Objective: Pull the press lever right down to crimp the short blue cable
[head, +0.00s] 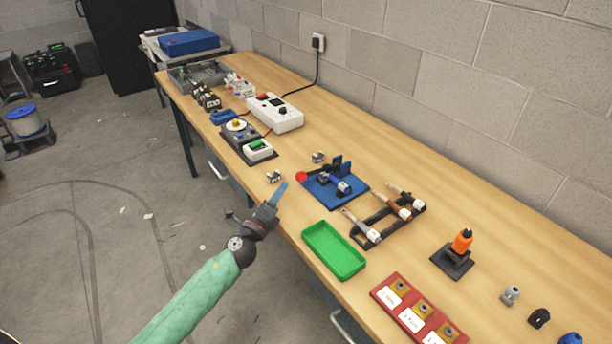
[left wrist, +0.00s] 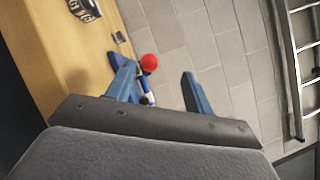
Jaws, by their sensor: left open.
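The blue press (head: 352,199) sits near the front edge of the bench, with the red knob (head: 301,177) of its lever on its left side. A small blue and white part stands on the press; I cannot make out a short blue cable there. My left gripper (head: 281,190) is just left of the press, by the bench edge, apart from the knob. In the left wrist view my left gripper (left wrist: 160,84) is open and empty; the red knob (left wrist: 149,62) shows beyond its fingers, nearer the left finger. My right gripper is out of view.
A green tray (head: 335,268), a tool rack (head: 372,236) and a red holder (head: 385,300) stand along the bench to the right. Small metal parts (head: 274,177) lie left of the press. A black device (head: 243,134) and white power unit (head: 285,118) stand farther left.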

